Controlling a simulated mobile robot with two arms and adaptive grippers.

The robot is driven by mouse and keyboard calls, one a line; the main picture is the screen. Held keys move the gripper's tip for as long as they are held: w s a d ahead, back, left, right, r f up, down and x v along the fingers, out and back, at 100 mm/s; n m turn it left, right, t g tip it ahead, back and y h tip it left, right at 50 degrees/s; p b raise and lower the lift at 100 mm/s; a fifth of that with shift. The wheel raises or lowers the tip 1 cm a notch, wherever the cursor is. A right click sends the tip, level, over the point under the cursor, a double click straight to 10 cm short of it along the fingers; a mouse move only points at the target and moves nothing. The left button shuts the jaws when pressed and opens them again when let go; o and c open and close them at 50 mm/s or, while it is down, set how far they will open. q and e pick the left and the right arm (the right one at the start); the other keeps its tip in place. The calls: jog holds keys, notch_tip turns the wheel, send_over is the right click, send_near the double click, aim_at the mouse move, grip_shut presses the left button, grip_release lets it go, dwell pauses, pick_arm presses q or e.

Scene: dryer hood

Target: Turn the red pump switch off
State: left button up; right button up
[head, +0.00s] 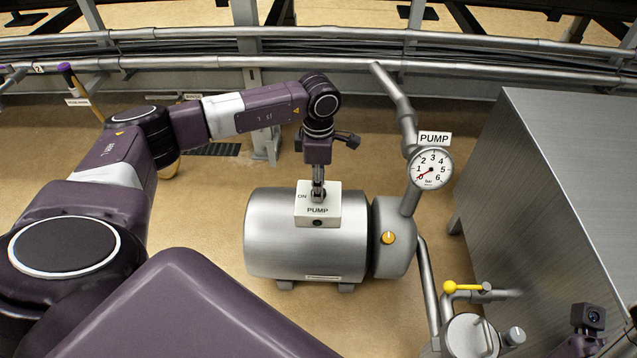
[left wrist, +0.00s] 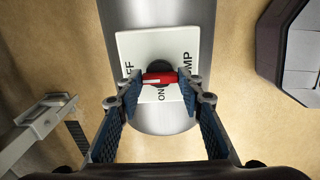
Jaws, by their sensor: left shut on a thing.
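The red pump switch (left wrist: 160,78) is a small red handle on a white box (left wrist: 148,50) marked OFF, ON and PUMP. In the left wrist view the handle lies crosswise, along the line between the OFF lettering at left and the PUMP lettering at right. The ON lettering is below it. My left gripper (left wrist: 159,82) is shut on the handle, one finger at each end. In the head view my left gripper (head: 318,193) points down onto the box (head: 320,222) and hides the handle. Part of my right wrist (head: 588,318) shows at lower right; its fingers cannot be made out.
A yellow-handled valve (head: 462,287) is at lower right, beside a large steel cabinet (head: 570,190).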

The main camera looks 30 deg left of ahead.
pick_arm(q)
jog(key=o, duration=1.2)
jog(key=shift+c, duration=0.2)
jog(key=shift+r, duration=0.15)
notch_tip(320, 180, up, 12)
jog(key=shift+f, duration=0.2)
